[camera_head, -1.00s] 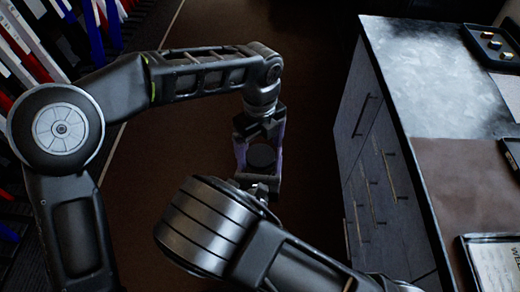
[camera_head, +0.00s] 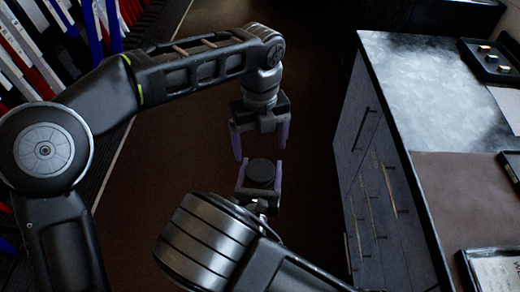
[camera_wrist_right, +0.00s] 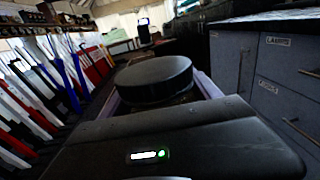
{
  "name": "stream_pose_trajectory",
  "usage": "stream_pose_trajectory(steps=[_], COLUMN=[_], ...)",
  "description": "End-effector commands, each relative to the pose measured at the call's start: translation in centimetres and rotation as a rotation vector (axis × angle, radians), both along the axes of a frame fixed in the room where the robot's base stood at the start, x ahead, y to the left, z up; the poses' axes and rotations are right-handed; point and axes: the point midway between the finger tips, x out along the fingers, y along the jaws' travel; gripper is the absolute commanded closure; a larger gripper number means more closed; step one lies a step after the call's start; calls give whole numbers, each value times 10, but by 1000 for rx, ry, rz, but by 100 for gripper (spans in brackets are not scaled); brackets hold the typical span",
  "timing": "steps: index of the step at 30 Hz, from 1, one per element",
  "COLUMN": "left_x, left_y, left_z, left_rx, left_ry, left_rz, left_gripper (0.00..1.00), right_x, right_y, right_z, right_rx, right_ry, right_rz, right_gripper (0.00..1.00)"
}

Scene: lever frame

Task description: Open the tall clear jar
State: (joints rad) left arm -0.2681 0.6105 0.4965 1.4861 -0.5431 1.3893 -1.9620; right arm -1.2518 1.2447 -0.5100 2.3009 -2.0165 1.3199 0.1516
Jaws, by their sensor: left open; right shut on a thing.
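The jar's round black lid (camera_head: 262,172) shows from above in the head view, and its edge shows large in the right wrist view (camera_wrist_right: 153,80). The lid sits between the purple fingers of my right gripper (camera_head: 260,178), which is shut on the jar. The jar's body is mostly hidden below the lid by the gripper. In the right wrist view, the lid appears to rest on the jar. My left gripper (camera_head: 259,154) is open and empty, its two purple fingers apart, just beyond the lid and clear of it.
A counter (camera_head: 430,85) with drawers (camera_head: 375,190) stands at the right, with a dark tray (camera_head: 490,58) of small blocks on it. Brown floor lies below the grippers, with open room between shelves and counter.

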Motion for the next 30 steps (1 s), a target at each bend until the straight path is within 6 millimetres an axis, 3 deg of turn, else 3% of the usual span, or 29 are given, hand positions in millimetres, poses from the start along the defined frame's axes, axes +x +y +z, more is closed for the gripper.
stream_pose_trajectory(steps=[13, 24, 30], left_x=[0, -1, 0], left_y=[0, 1, 0], left_z=[-9, -60, -78], left_rx=[3, 3, 2], left_ry=[2, 2, 0], left_rz=[-2, -1, 0], left_gripper=[15, 15, 15], right_x=[0, 0, 0], right_y=[0, 0, 0], right_z=[1, 1, 1], right_rx=[0, 1, 0], right_ry=[-2, -2, -2], right_rz=[0, 0, 0], right_gripper=[100, 100, 100])
